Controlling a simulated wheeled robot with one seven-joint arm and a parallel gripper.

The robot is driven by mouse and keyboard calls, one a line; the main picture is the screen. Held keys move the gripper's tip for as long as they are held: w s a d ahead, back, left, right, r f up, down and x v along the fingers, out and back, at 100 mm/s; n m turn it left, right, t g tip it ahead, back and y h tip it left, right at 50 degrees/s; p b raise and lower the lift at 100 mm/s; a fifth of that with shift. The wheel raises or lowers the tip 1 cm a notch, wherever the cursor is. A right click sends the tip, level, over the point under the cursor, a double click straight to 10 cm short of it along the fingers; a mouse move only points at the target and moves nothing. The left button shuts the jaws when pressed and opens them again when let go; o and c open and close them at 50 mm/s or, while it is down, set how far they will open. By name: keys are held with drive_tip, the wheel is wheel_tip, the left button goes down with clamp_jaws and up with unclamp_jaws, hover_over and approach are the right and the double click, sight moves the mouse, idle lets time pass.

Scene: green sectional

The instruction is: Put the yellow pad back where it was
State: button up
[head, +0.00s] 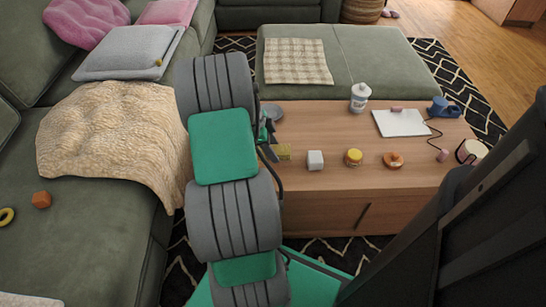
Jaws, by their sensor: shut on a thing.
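The yellow pad (285,152) is a small, flat, dull-yellow square at the left part of the wooden table (330,205). My gripper (270,150) is at the pad's left side, mostly hidden behind my own arm, and it is shut on the pad. The pad is over or on the table top; I cannot tell whether it touches the wood.
A white cube (315,160), a yellow-lidded jar (353,158) and a doughnut (393,160) stand in a row right of the pad. Behind are a white bottle (360,98), a white pad (402,123) and a blue mug (443,108). A green sofa (85,245) is left.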

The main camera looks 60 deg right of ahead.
drive_tip(key=f, duration=0.1)
drive_tip(key=f+b, duration=0.1)
drive_tip(key=f, duration=0.2)
drive_tip(key=shift+w+d+b, duration=0.1)
drive_tip(key=shift+d+b, duration=0.15)
drive_tip(key=shift+b, duration=0.1)
drive_tip(key=shift+r, duration=0.2)
drive_tip(key=shift+f, duration=0.1)
drive_tip(key=o, duration=0.7)
drive_tip(key=shift+f, duration=0.1)
drive_tip(key=o, duration=0.5)
